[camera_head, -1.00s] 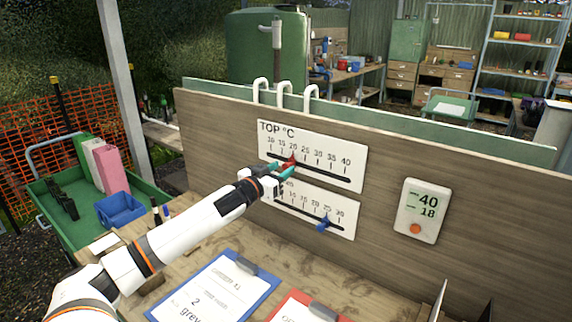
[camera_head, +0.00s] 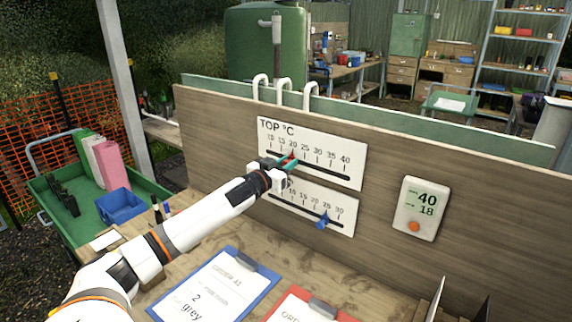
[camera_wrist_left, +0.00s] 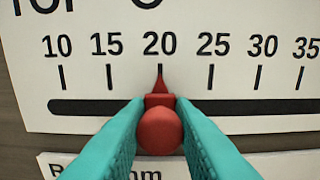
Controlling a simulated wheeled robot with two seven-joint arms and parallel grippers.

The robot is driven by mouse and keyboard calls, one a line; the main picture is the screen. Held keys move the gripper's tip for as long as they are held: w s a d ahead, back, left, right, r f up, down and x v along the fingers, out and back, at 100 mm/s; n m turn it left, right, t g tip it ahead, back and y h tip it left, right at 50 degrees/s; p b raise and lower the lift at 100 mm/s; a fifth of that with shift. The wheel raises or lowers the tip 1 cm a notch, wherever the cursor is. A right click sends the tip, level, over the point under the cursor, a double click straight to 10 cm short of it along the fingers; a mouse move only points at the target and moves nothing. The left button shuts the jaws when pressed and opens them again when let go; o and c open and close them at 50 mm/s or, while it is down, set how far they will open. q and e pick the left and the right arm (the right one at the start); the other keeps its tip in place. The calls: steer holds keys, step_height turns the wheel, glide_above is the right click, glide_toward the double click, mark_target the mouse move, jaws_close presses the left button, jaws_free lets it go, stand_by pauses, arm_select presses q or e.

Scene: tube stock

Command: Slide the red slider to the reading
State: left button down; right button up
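The red slider (camera_wrist_left: 159,130) has a round knob and a pointer, which stands at 20 on the top scale (camera_wrist_left: 225,75) in the left wrist view. My left gripper (camera_wrist_left: 161,104) has its teal fingers on both sides of the knob, seemingly touching it. In the head view, my left gripper (camera_head: 286,165) partly hides the red slider (camera_head: 291,155) at the top scale board (camera_head: 330,150). The display (camera_head: 421,208) at the right of the panel shows 40 above 18. My right gripper is not in view.
A lower scale board with a blue slider (camera_head: 323,221) sits just under the top one. A clipboard with a blue edge (camera_head: 218,285) and a red one (camera_head: 305,305) lie on the wooden bench below. The panel right of the scales is bare up to the display.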

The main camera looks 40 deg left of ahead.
arm_select(q)
steer(key=d, duration=0.5)
steer(key=w+d+p, duration=0.1)
steer(key=d, duration=1)
steer(key=shift+w+d+p, duration=0.1)
steer(key=shift+w+p, duration=0.2)
steer(key=shift+w, duration=0.1)
steer(key=c, duration=1.5)
jaws_free()
steer(key=shift+d, duration=0.1)
steer(key=shift+o, duration=1.1)
steer(key=shift+d, duration=0.1)
steer(key=shift+s, duration=0.2)
steer(key=b, duration=0.3)
glide_toward(345, 177)
steer(key=s, duration=0.3)
steer(key=s+d, duration=0.1)
steer(key=s, duration=0.1)
steer(key=shift+s+r, duration=0.2)
